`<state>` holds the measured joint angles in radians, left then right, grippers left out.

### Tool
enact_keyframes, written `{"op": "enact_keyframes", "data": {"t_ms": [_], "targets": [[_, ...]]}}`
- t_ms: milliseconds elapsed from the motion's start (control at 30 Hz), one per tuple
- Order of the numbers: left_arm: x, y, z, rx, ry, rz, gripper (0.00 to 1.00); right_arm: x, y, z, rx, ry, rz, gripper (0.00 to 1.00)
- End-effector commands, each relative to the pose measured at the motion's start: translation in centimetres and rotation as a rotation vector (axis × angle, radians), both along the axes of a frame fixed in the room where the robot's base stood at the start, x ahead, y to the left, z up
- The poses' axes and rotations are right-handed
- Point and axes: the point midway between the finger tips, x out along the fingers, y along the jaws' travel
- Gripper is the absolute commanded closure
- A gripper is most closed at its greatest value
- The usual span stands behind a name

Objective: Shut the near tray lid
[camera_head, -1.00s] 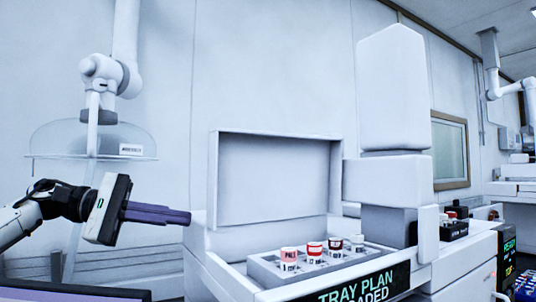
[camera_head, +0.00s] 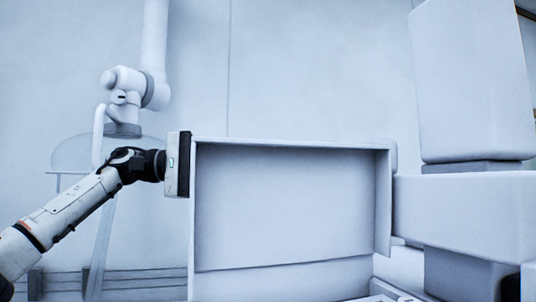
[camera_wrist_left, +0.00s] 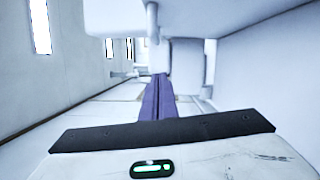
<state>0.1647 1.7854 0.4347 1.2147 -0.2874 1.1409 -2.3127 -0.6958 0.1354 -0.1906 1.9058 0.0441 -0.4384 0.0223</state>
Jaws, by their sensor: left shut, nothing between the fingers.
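The near tray lid (camera_head: 290,205) stands upright and open in the head view, a white panel with a raised rim, its hollow face toward me. Only a sliver of the tray area shows at the bottom edge of the head view. My left gripper's body (camera_head: 178,165) is at the lid's left edge; its fingers are hidden behind the lid there. In the left wrist view the purple fingers (camera_wrist_left: 158,82) are together and empty, pointing forward. I cannot tell whether they touch the lid. My right gripper is not in view.
A white block-shaped instrument (camera_head: 470,215) stands right of the lid, with a tall block above it. A white jointed arm with a clear hood (camera_head: 80,155) hangs behind my left arm. The wall behind is bare.

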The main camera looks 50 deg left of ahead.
Motion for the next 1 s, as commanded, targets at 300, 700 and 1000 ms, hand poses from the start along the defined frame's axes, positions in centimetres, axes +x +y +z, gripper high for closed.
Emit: {"op": "enact_keyframes", "data": {"t_ms": [300, 700, 1000], "targets": [[2.7, -3.3, 0.3, 0.001, -0.004, -0.002, 1.00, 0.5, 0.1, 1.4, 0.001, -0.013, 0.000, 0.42], [1.2, -6.0, 0.8, 0.000, -0.003, -0.001, 1.00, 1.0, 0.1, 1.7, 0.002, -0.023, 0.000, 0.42], [1.1, -6.2, 0.8, -0.001, -0.001, 0.000, 1.00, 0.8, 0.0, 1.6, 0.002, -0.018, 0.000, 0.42]]}}
